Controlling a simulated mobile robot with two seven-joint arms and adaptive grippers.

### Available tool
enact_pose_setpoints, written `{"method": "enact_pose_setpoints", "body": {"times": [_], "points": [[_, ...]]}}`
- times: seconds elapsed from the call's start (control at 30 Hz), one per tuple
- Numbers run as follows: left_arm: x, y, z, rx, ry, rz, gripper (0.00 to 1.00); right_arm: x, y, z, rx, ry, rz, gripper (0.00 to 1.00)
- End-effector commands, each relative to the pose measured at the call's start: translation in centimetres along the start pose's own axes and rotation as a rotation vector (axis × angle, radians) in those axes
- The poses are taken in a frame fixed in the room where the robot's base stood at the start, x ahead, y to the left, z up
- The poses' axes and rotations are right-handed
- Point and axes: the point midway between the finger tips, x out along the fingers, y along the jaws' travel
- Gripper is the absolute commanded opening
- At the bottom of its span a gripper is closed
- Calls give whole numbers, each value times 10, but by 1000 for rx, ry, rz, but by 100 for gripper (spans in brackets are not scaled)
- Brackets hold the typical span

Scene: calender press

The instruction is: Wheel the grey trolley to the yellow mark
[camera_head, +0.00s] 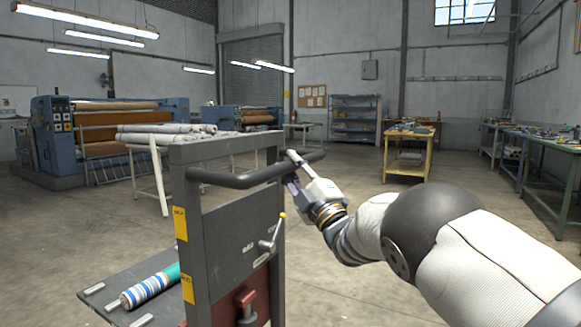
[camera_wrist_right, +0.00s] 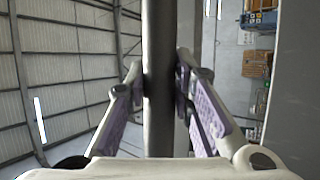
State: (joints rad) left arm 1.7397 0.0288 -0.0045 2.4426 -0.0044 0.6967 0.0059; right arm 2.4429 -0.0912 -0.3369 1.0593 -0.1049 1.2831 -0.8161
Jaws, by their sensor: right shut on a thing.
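The grey trolley (camera_head: 232,225) stands close in front of me, left of the middle of the head view. It has an upright grey frame with yellow labels and a dark push bar (camera_head: 245,178) along its top. My right gripper (camera_head: 296,172) is shut on the right part of this bar. In the right wrist view the dark bar (camera_wrist_right: 159,80) runs upright between the two fingers of the gripper (camera_wrist_right: 160,98). My left gripper is not in view. No yellow floor mark can be made out.
A striped roll (camera_head: 150,286) lies on the trolley's low deck (camera_head: 95,272). A blue calender press (camera_head: 60,140) and a table with pale rolls (camera_head: 165,130) stand at the left. A yellow table (camera_head: 408,150) and a green workbench (camera_head: 548,142) stand at the right. Open floor lies between.

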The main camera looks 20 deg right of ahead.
Motion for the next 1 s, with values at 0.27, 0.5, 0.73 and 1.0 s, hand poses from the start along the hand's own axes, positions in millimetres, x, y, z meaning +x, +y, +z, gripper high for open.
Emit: {"method": "enact_pose_setpoints", "body": {"times": [0.27,0.5,0.73,1.0], "points": [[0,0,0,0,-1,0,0,-1,-3,0,0,-1,-5,0],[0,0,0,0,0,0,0,-1,-2,0,0,-1,-4,43],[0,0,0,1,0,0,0,-4,-1,0,0,-1,-2,43],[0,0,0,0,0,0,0,-66,-2,1,1,-5,-8,43]]}}
